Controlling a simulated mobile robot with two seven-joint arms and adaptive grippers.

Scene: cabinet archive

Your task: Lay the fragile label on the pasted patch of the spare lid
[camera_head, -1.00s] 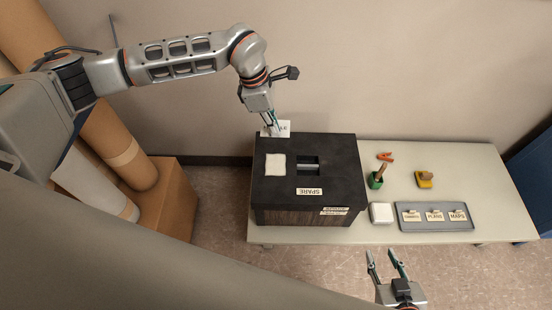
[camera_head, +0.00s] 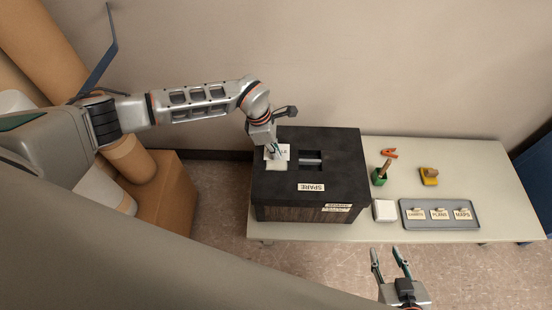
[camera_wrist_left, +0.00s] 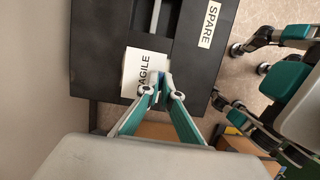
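The black spare lid (camera_head: 335,178) tops a box on the table and has a SPARE plate and a recessed handle. The pale pasted patch (camera_head: 275,165) is on its left part, partly covered by my left gripper and the label. My left gripper (camera_head: 272,155) is shut on the white fragile label (camera_head: 284,149), held by its edge over the patch's far side. In the left wrist view the label (camera_wrist_left: 136,73) reads "AGILE" beside the fingertips (camera_wrist_left: 161,84), and hides the patch. I cannot tell whether it touches the lid. My right gripper (camera_head: 390,254) is open and empty before the table.
Cardboard boxes and rolls stand left.

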